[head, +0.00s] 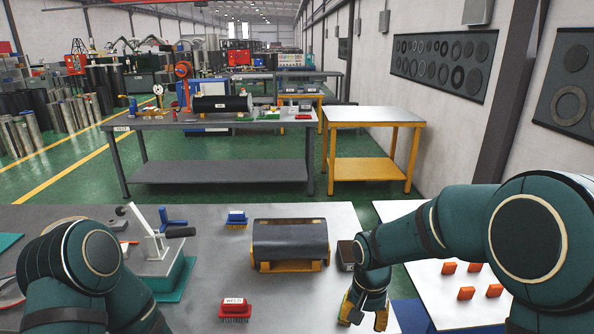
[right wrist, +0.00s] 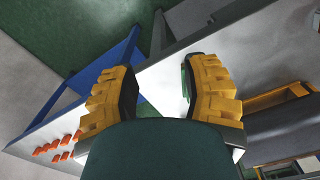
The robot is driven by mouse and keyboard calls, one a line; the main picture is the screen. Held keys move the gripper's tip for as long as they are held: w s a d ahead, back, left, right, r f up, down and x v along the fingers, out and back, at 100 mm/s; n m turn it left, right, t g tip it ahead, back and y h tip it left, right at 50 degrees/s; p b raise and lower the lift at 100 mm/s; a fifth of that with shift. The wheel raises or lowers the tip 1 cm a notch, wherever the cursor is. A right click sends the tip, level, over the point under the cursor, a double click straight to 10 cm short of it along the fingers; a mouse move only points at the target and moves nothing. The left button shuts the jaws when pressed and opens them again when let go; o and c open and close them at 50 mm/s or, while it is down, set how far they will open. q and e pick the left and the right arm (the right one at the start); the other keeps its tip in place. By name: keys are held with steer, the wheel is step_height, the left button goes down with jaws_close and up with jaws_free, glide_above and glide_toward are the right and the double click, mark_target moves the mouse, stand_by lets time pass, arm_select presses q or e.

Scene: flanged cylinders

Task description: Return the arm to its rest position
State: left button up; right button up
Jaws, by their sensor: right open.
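My right arm reaches in from the right in the head view, bent at the elbow, with its hand pointing down. My right gripper (head: 364,312) is low over the gap between the grey table and the white table. Its yellow fingers stand apart in the right wrist view (right wrist: 160,78), with nothing seen between them. My left arm (head: 85,265) shows at the lower left of the head view; its gripper is out of sight. A dark cylinder (head: 290,238) lies on a yellow cradle, left of the right gripper and apart from it.
The grey table (head: 330,213) carries a blue-handled brush (head: 236,218), a red "WELD" brush (head: 234,306) and a toggle clamp (head: 150,240). A small dark box (head: 346,254) stands close beside the right hand. Several orange blocks (head: 466,293) sit on the white table (head: 440,290) at right.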

arm_select(q)
steer(key=shift+s+f+b, duration=0.6)
steer(key=shift+f+b, duration=0.35)
steer(key=shift+b, duration=0.05)
arm_select(e)
steer(key=s+a+f+n+t+y, duration=0.1)
steer(key=s+a+f+y, duration=0.1)
steer(key=s+f, duration=0.5)
steer(key=s+a+f+n+t+y, duration=0.1)
steer(key=s+a+f, duration=0.1)
steer(key=s+f, duration=0.6)
steer(key=shift+a+f+y, duration=0.15)
steer(key=shift+f+y, duration=0.25)
steer(key=shift+f, duration=3.4)
